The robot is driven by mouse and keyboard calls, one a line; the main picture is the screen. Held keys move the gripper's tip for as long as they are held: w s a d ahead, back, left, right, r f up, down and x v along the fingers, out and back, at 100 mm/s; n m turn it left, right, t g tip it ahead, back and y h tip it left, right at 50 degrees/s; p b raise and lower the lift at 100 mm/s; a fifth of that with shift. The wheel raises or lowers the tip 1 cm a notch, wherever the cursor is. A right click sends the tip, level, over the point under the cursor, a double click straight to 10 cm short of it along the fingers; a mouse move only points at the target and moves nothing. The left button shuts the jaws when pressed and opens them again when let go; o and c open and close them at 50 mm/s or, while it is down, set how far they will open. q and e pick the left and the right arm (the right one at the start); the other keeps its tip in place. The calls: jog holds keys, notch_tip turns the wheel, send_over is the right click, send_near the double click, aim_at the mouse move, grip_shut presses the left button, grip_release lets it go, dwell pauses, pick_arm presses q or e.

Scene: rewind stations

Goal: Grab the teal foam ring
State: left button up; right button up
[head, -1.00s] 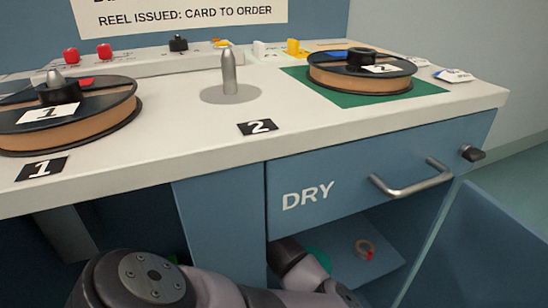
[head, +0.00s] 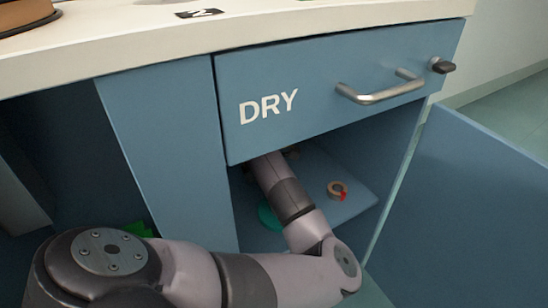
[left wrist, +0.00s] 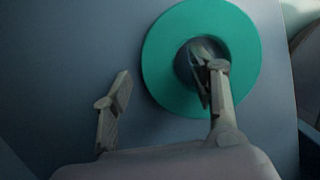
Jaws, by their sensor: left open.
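The teal foam ring (left wrist: 160,45) is large in the left wrist view, flat against a blue-grey surface. In the head view a part of it (head: 268,216) shows beside my arm, inside the open cabinet under the DRY drawer. My left gripper (left wrist: 171,70) is open. One finger is left of the ring, clear of its outer edge. The other overlaps the ring's lower rim and its hole; I cannot tell how deep it is. A grey shape in the hole is unclear. The head view hides this gripper inside the cabinet. My right gripper is not in view.
A tan tape roll with a red end (head: 337,190) lies on the cabinet shelf, right of my arm. The DRY drawer (head: 330,100) is just above my arm. An open blue door (head: 460,200) stands at the right. A green item (head: 138,229) shows at lower left.

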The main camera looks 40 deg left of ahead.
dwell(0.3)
pick_arm(q)
jog(key=c, duration=1.2)
jog(key=shift+f, duration=0.1)
